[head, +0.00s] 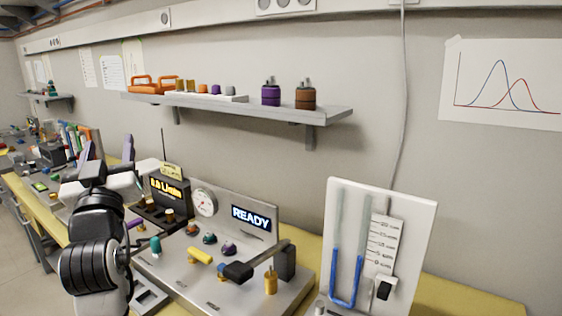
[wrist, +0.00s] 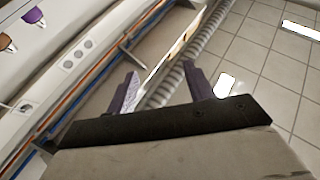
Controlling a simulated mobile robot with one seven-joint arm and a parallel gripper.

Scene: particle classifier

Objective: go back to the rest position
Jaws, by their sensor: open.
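My gripper (head: 108,148) is at the left of the head view, above the bench, with its two purple fingers pointing up. The fingers are apart and nothing is between them. In the wrist view the open gripper (wrist: 162,82) faces the upper wall and what looks like the tiled ceiling. My arm hides part of the bench behind it. The grey instrument panel (head: 180,268) with a lit READY display (head: 251,218) stands to the right of my arm, apart from my gripper.
A wall shelf (head: 270,113) holds orange, purple and brown items. A white board with a blue U-tube (head: 427,235) stands at the right. A display box (head: 168,192) with an antenna is close to my arm. The space above the bench around the fingers looks free.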

